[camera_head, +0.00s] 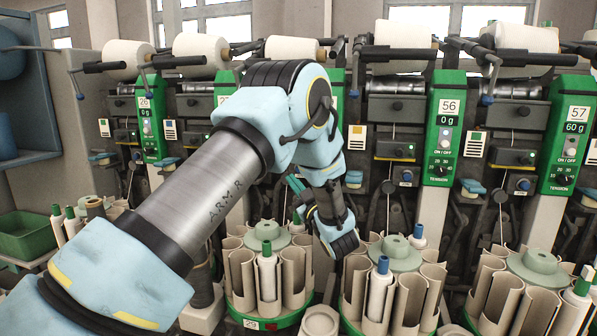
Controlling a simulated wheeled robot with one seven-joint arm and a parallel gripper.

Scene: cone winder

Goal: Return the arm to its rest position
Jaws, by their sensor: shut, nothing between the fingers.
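My arm comes up from the lower left, bends at a light-blue elbow in the upper middle and folds down to the wrist in front of the winder. My gripper (296,184) shows small beside the wrist, as teal fingers pointing up and left. It is shut and holds nothing. It is above a round carrier of cones (241,280) and in front of the machine face. Part of the hand is hard to make out against the dark machine.
Winder units with green panels (444,125) stand in a row behind my arm, with white yarn packages (403,34) on top. Another cone carrier (410,300) stands right of the wrist, and one more (520,300) at far right. A green bin (28,236) is at left.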

